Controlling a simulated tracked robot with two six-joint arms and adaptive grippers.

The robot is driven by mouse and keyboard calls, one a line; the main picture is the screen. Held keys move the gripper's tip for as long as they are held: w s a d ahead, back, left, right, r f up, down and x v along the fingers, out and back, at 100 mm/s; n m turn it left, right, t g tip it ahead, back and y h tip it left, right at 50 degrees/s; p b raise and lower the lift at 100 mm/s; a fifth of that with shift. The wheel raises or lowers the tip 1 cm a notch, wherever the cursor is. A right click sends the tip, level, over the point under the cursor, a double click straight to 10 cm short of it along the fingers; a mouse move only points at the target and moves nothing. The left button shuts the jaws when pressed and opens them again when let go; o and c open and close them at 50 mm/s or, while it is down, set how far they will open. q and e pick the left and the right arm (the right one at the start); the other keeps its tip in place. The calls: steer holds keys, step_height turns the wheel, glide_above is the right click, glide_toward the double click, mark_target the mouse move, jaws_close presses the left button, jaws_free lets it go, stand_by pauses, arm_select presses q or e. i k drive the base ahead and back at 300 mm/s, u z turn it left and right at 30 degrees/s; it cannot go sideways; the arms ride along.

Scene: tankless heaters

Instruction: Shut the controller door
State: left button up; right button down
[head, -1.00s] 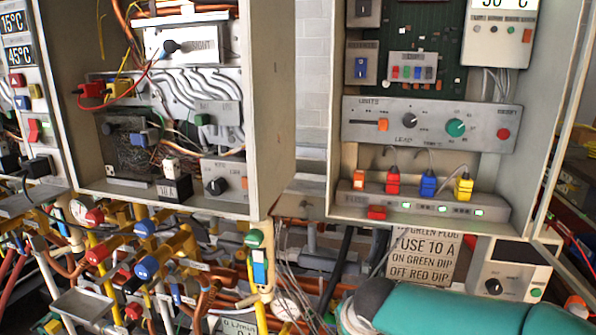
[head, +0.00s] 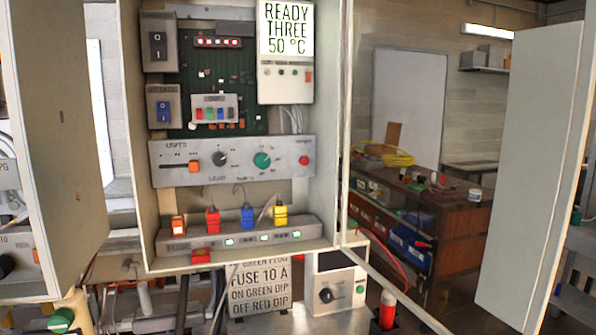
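The controller (head: 232,150) is an open pale box in the middle left of the head view, with its circuit board, knobs and coloured plugs exposed. A pale upright panel (head: 530,165) stands at the far right, well out from the box, and looks like its door swung wide open. A thin pale rail (head: 400,288) runs from the box's lower right corner towards the lower right; I cannot tell whether it belongs to the door. Neither gripper is in view.
A second open cabinet (head: 60,140) stands at the left edge. A placard (head: 258,288) and a small dial unit (head: 336,285) are below the controller. A red-topped cylinder (head: 387,310) stands at the bottom. A wooden bench (head: 450,225) with clutter is behind, between box and panel.

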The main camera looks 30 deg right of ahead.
mark_target(553, 73)
steer(key=z, duration=1.5)
steer(key=i, duration=0.1)
steer(key=u, duration=2.75)
steer(key=k, duration=1.9)
steer(key=z, duration=1.2)
steer(key=i, duration=1.05)
